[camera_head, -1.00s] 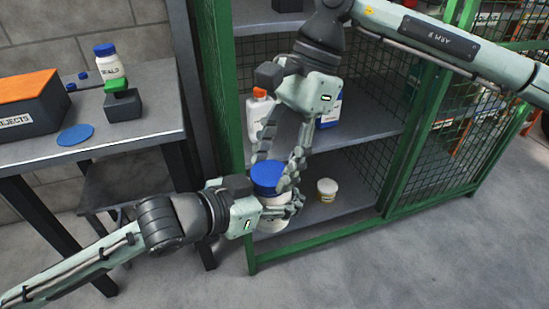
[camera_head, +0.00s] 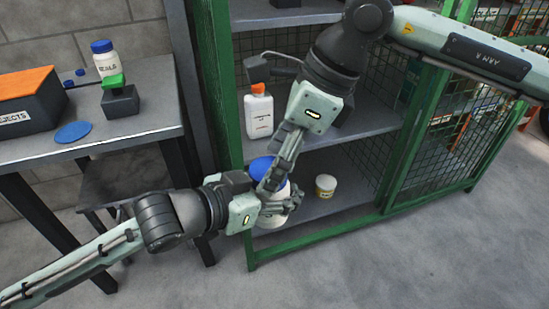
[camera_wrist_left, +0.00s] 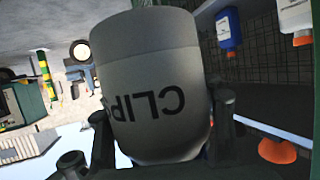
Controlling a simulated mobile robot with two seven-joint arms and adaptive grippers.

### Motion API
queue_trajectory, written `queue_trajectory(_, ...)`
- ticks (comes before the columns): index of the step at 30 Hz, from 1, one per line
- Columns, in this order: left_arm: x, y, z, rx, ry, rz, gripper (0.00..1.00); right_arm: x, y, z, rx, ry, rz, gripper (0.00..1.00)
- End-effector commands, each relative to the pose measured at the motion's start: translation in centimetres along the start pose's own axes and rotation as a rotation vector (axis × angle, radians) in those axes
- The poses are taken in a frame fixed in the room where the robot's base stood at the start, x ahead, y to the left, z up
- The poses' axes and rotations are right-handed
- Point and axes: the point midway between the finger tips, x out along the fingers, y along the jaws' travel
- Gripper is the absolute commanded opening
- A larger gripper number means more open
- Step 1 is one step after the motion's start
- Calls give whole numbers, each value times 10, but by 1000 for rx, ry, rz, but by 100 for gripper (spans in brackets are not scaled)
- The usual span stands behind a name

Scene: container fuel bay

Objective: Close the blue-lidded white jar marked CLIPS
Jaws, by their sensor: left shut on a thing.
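The white CLIPS jar (camera_head: 271,222) is upright at the shelf front, held by my left gripper (camera_head: 288,207), whose fingers close around its body. Its blue lid (camera_head: 260,168) sits at the top of the jar; I cannot tell how tightly it is seated. In the left wrist view the jar (camera_wrist_left: 155,85) fills the middle, its CLIPS lettering upside down and partly cut off by the curve. My right gripper (camera_head: 272,180) reaches down to the lid, its fingers seen nearly edge-on over the lid's right side. Their gap is hidden.
A small yellow-and-white tub (camera_head: 325,186) stands right of the jar on the lower shelf. A white bottle with an orange cap (camera_head: 258,112) stands on the shelf above. Green posts frame the cage. A grey bench (camera_head: 150,122) is at left.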

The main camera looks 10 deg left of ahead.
Motion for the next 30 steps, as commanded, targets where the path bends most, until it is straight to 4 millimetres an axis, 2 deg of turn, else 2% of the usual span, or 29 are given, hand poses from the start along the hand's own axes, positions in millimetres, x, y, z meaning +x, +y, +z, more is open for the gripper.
queue_trajectory(9, 0, 0, -1, 1, 3, 0, 0, -3, 0, 1, -1, 0, 1, 72)
queue_trajectory(21, 0, 0, -1, 1, 3, 0, 0, -41, 1, 18, -1, 1, 2, 72)
queue_trajectory(27, 0, 0, -2, 1, 3, 0, 0, -41, 1, 18, -1, 1, 2, 72)
queue_trajectory(28, 0, 0, -2, 1, 3, 0, 0, -41, 1, 18, -1, 1, 2, 68)
queue_trajectory(30, 0, 0, -2, 1, 3, 0, 0, -41, 1, 18, -13, 4, 2, 68)
